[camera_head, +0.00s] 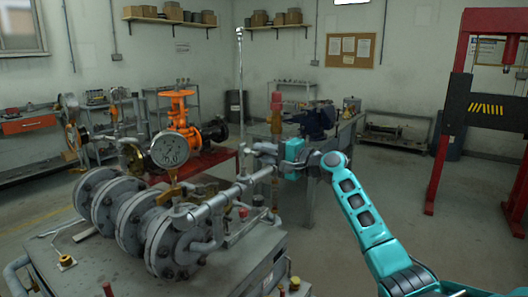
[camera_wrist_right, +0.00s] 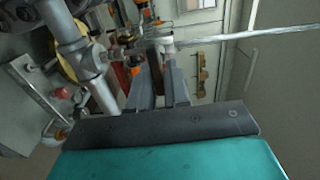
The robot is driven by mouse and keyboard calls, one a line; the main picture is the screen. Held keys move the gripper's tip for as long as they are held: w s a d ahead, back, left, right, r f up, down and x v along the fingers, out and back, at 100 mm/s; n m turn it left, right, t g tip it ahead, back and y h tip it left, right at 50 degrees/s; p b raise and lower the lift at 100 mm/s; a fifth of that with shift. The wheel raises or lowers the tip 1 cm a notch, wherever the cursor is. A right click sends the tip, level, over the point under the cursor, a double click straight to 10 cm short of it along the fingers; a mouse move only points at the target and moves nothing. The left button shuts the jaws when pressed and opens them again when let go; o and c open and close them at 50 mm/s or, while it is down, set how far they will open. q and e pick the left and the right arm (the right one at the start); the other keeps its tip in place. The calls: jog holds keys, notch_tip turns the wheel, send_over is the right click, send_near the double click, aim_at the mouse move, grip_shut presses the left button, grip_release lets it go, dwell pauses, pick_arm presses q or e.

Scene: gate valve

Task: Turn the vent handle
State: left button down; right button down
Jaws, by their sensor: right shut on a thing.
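The valve rig with several grey flanges (camera_head: 165,240) and a round gauge (camera_head: 170,150) stands at the front left. A grey pipe (camera_head: 222,197) runs from it up to a fitting beside my right gripper (camera_head: 265,149). My right gripper is at that fitting, near the foot of a tall thin rod (camera_head: 240,75). In the right wrist view, my right gripper's fingers (camera_wrist_right: 160,92) are closed about a thin, dark reddish bar, which I take as the vent handle (camera_wrist_right: 157,58). The fingers hide much of it. My left gripper is not in view.
An orange valve (camera_head: 180,108) stands behind the gauge on a red stand. A workbench (camera_head: 325,150) with a dark vise (camera_head: 318,120) is just behind my right gripper. A red press frame (camera_head: 440,150) stands at the right. The floor between bench and press is clear.

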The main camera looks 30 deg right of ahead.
jog(key=shift+d, duration=0.1)
dwell(0.4)
jog(key=c, duration=1.2)
grip_release()
jog(key=b+v, duration=0.2)
jog(key=v, duration=1)
jog(key=shift+s, duration=0.4)
